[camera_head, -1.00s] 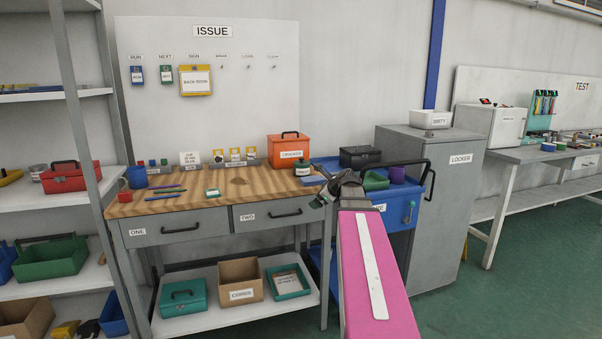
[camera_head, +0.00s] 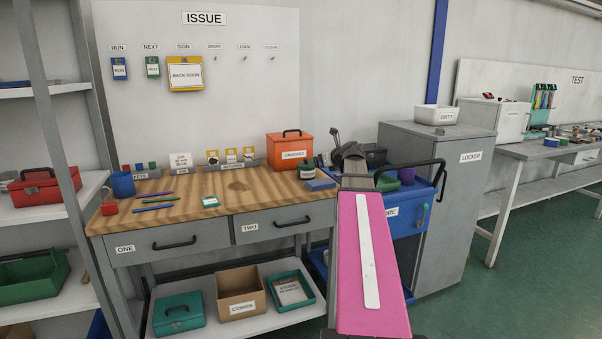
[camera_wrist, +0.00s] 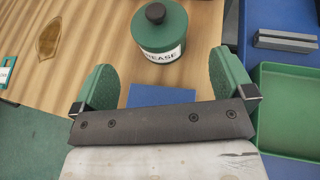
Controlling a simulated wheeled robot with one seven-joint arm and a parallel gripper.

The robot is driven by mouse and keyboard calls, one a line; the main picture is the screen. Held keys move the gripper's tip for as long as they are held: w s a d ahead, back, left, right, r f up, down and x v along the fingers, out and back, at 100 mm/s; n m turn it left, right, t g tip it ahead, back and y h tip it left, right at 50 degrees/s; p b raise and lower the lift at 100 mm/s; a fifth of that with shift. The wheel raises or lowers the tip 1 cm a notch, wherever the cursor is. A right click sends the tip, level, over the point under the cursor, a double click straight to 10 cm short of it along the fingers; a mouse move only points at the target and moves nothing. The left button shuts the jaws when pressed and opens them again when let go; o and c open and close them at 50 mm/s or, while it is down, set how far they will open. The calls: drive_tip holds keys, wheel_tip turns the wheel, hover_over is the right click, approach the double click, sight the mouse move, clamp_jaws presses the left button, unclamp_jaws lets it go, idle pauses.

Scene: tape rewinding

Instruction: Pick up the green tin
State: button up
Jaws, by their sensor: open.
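The green tin (camera_wrist: 162,38), with a dark knob on its lid and a white label ending in "EASE", stands upright near the workbench's right end. In the head view the tin (camera_head: 306,171) is just left of my gripper and in front of the orange box. My gripper (camera_wrist: 163,68) is open, with a green pad on each side. In the wrist view the tin is ahead of the gap between the pads and apart from both. A flat blue block (camera_wrist: 161,95) lies on the bench on the near side of the tin, partly hidden by my gripper.
The orange box (camera_head: 290,147) stands behind the tin. A blue cart (camera_head: 398,222) adjoins the bench on the right, carrying a green tray (camera_wrist: 296,112), a grey bar (camera_wrist: 285,40) and a purple cup (camera_head: 407,176). The middle of the wooden bench top (camera_head: 270,203) is mostly clear.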

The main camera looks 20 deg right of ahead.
sight(306, 171)
drive_tip(key=x, duration=0.5)
drive_tip(key=shift+w, duration=0.15)
drive_tip(key=shift+f+x, duration=0.2)
drive_tip(key=shift+x, duration=2.55)
drive_tip(key=shift+a, duration=0.1)
drive_tip(key=c, duration=0.8)
